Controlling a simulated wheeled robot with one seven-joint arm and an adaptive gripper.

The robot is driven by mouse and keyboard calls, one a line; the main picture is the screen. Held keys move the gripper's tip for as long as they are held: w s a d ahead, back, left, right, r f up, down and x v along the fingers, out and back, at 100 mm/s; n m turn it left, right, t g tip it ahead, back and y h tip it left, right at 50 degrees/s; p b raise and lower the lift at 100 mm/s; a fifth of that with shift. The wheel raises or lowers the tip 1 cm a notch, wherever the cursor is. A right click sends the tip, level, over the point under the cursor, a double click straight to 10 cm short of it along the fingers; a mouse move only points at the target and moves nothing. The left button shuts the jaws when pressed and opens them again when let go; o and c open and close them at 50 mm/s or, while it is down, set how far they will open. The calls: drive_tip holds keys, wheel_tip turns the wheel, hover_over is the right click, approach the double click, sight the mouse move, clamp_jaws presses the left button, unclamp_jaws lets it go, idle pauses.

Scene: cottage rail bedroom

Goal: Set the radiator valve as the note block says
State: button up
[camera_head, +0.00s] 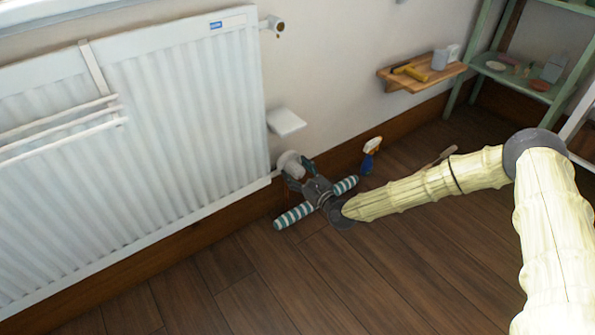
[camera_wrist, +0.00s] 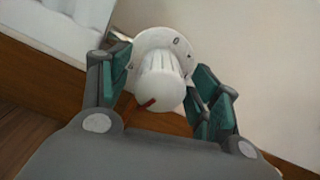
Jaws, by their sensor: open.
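The radiator valve is a white ribbed knob (camera_wrist: 160,82) in front of a round white dial plate (camera_wrist: 152,41). A "0" shows at the top of the plate, with other marks that I cannot read clearly. A red pointer mark on the knob is at its lower edge. In the head view the knob (camera_head: 289,161) is at the radiator's lower right corner. My gripper (camera_wrist: 163,78) is open, with one green-padded finger on each side of the knob; a gap shows at the right finger, and contact at the left is unclear. I cannot identify a note block or read any note.
The white radiator (camera_head: 185,120) fills the left. A small white ledge (camera_head: 286,121) is on the wall above the valve. A spray bottle (camera_head: 370,155) stands by the skirting. A wooden shelf (camera_head: 405,84) and green rack (camera_head: 478,55) are to the right. The front floor is clear.

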drive_tip(key=v, duration=1.1)
drive_tip(key=shift+s+d, duration=0.25)
drive_tip(key=shift+a, duration=0.1)
drive_tip(key=s+a+f+n+g+h+p, duration=0.15)
drive_tip(key=s+f+n+g, duration=0.35)
drive_tip(key=s, duration=0.6)
drive_tip(key=s+a+f+n+g+h+p, duration=0.1)
drive_tip(key=s+a+f+n+g+p, duration=0.2)
drive_tip(key=s+f+n, duration=0.6)
drive_tip(key=s+d+r+n+g+h+p, duration=0.35)
drive_tip(key=s+d+n+g+h, duration=0.65)
drive_tip(key=s+d, duration=1.15)
wheel_tip(320, 180, up, 39)
drive_tip(key=a+n+t+y+p, duration=0.1)
drive_tip(key=t+y+p, duration=0.1)
drive_tip(key=p, duration=3.5)
drive_tip(key=shift+s+f+n+t+p, duration=0.2)
drive_tip(key=shift+n+t+p, duration=0.15)
drive_tip(key=shift+t, duration=0.35)
drive_tip(key=shift+a, duration=0.1)
